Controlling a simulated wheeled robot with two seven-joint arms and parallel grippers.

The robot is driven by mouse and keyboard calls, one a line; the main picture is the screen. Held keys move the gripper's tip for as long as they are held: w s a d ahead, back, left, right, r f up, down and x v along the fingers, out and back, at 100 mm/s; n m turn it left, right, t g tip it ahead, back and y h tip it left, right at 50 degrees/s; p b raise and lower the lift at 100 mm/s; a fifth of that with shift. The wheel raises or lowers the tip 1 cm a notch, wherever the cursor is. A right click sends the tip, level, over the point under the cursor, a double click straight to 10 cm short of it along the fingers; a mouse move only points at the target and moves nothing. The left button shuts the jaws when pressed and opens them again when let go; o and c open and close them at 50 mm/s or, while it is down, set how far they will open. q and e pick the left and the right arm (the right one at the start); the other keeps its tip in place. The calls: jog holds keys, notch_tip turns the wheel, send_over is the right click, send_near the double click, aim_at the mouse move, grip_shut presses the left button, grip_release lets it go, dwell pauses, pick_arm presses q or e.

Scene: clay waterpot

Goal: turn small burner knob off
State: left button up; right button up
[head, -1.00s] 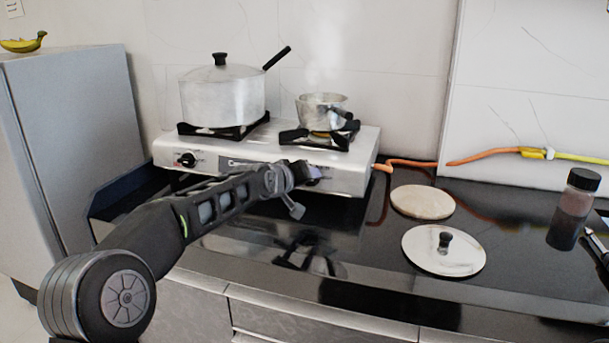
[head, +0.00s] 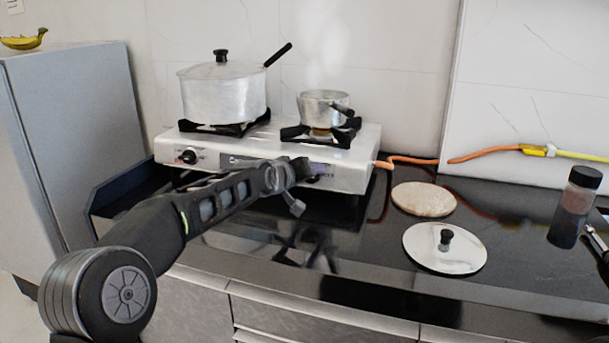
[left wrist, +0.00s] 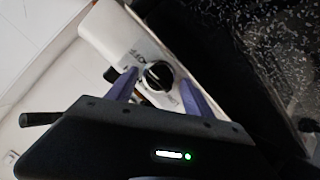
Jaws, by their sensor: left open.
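The small burner knob (left wrist: 158,75) is round and black with a pale bar across its face. It sits on the stove's white front panel (left wrist: 115,35). My left gripper (left wrist: 158,88) is open, with one purple finger on each side of the knob; I cannot tell if they touch it. In the head view my left gripper (head: 312,170) is at the right part of the stove front and mostly hides this knob. The small pot (head: 324,108) stands on the right burner (head: 322,133), steaming.
A large lidded pot (head: 222,93) stands on the left burner, above the other knob (head: 187,157). An orange hose (head: 480,155) runs right from the stove. A round board (head: 423,199), a lid (head: 445,248) and a jar (head: 575,205) are on the black counter.

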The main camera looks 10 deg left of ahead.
pick_arm(q)
jog(key=v, duration=0.8)
jog(key=shift+w, duration=0.1)
